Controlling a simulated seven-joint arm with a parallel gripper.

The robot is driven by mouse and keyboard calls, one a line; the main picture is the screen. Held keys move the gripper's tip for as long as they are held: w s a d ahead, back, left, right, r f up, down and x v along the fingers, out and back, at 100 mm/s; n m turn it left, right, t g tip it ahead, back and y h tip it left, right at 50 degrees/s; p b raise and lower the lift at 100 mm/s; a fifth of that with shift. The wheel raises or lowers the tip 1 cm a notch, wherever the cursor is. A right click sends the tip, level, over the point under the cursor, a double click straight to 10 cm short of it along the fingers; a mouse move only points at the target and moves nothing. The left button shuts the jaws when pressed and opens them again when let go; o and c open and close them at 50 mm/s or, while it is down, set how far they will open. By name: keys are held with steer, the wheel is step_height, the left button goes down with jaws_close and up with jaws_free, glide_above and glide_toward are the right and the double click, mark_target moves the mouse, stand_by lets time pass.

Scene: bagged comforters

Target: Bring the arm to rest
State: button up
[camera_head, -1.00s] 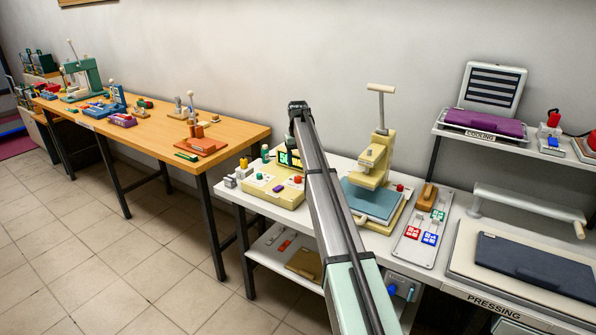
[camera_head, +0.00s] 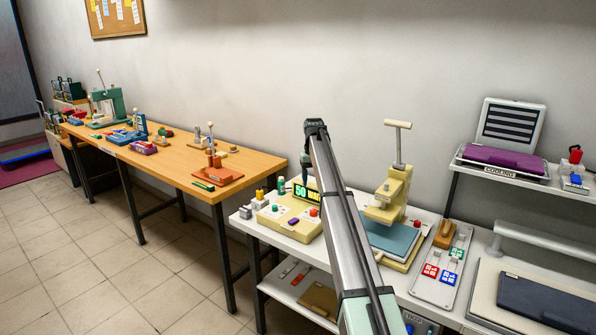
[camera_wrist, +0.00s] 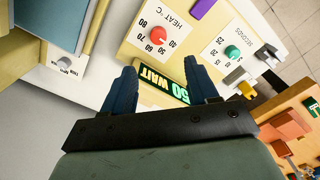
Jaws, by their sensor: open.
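My arm reaches up and away across the front of the white table in the head view, and its far end (camera_head: 315,128) is seen small, so the fingers do not show clearly there. In the wrist view my gripper (camera_wrist: 162,76) has its two dark blue fingers spread apart with nothing between them. Below the fingers is the cream control box with a red knob (camera_wrist: 158,36), a green knob (camera_wrist: 232,52) and a lit display reading "50 WAIT" (camera_wrist: 163,92). The box also shows in the head view (camera_head: 290,222).
A cream press (camera_head: 388,195) with a blue-grey pad (camera_head: 390,240) stands just right of my arm. A tray of red and blue blocks (camera_head: 440,290) lies further right, below a shelf with a purple bundle (camera_head: 503,158). A wooden table (camera_head: 255,160) stands left.

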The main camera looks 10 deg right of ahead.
steer(key=s+a+f+m+t+h, duration=0.1)
steer(key=s+a+f+t+h, duration=0.2)
steer(key=s+a+f, duration=1.1)
steer(key=s+d+f+n+g+y, duration=0.1)
steer(key=s+d+f+g, duration=0.15)
steer(key=s+f, duration=1.35)
steer(key=s+d+f+g, duration=0.2)
steer(key=s+d+f, duration=0.2)
steer(key=s+f, duration=1.15)
steer(key=s+f+g+y, duration=0.1)
steer(key=s+f, duration=0.5)
steer(key=s, duration=1)
steer(key=s+d+f+g+y, duration=0.1)
steer(key=s+f+g, duration=0.3)
steer(key=s, duration=1.3)
step_height(320, 180, down, 3)
steer(key=shift+f, duration=0.15)
